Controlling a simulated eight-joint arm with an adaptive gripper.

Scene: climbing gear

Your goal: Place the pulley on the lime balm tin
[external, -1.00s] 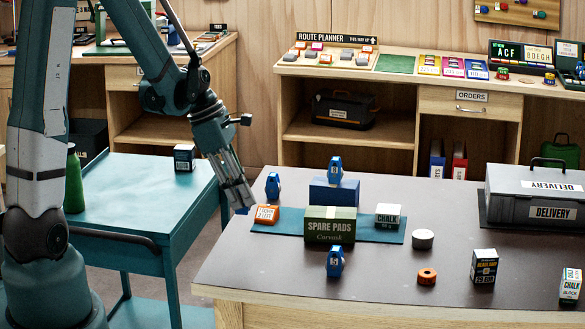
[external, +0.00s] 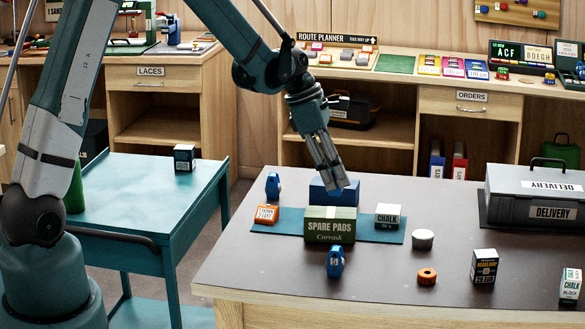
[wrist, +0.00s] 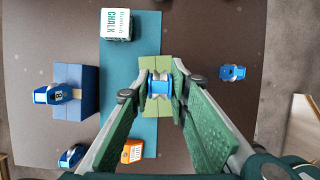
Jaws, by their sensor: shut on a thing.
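My gripper (external: 332,182) is shut on a blue and silver pulley (wrist: 159,86). In the wrist view it is held between the fingertips, above the green spare pads box (external: 329,230). In the external view the held pulley is hard to tell from the blue box behind it. Another blue pulley (wrist: 52,94) sits on the blue box (external: 321,193). One more (external: 273,185) stands at the back left, and one (external: 335,261) stands in front of the green box. No tin is clearly lime; a round white-topped tin (external: 422,238) stands to the right, its label unreadable.
A teal mat (external: 386,235) bears a chalk box (external: 387,215) and an orange box (external: 267,214). An orange ring (external: 427,276), a dark headlamp box (external: 484,266), a chalk block box (external: 570,286) and a grey delivery case (external: 535,205) are to the right. The table's front left is clear.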

